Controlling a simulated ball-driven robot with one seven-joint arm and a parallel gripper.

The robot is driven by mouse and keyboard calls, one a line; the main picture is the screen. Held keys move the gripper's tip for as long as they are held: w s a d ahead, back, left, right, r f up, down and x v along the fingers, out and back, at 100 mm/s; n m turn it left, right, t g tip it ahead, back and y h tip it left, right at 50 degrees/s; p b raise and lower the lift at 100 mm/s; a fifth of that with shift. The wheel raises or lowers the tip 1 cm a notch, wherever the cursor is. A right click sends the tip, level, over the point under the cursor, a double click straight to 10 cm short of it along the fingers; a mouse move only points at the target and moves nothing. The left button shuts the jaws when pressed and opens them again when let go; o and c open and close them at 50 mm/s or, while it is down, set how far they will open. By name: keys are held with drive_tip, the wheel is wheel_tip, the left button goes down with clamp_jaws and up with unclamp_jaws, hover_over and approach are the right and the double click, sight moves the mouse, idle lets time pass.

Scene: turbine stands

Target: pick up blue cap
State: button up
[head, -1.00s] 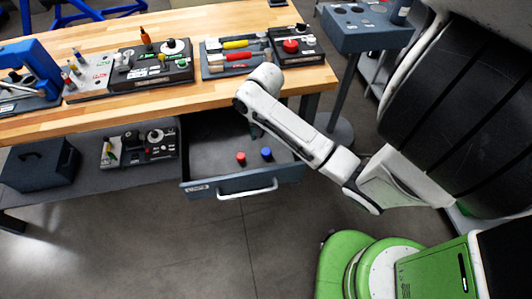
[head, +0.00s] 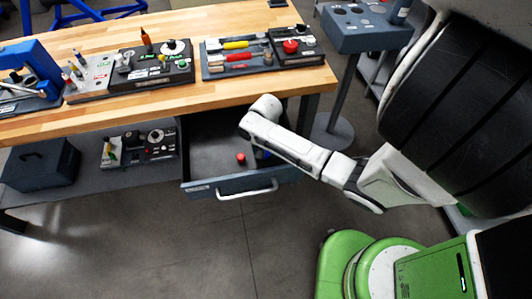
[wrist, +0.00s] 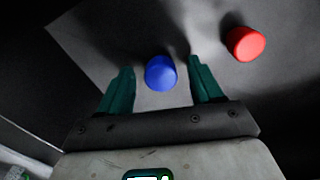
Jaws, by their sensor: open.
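The blue cap (wrist: 160,73) stands in the open drawer (head: 200,188). In the wrist view it shows between the two green fingertips of my gripper (wrist: 158,82), with a gap on each side. My gripper is open and points down into the drawer; I cannot tell the exact height of the fingertips over the drawer floor. In the head view the blue cap (head: 266,154) is mostly hidden by my arm, and the gripper itself is hidden. A red cap (head: 241,158) stands to the left of the blue one; in the wrist view it is at the upper right (wrist: 245,43).
The wooden workbench (head: 215,97) hangs over the back of the drawer. Trays of tools and parts stand on it. A lower shelf (head: 80,180) at the left holds a dark box (head: 38,165) and a parts tray (head: 140,147). The floor in front is clear.

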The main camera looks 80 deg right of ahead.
clamp_jaws()
idle(0.5)
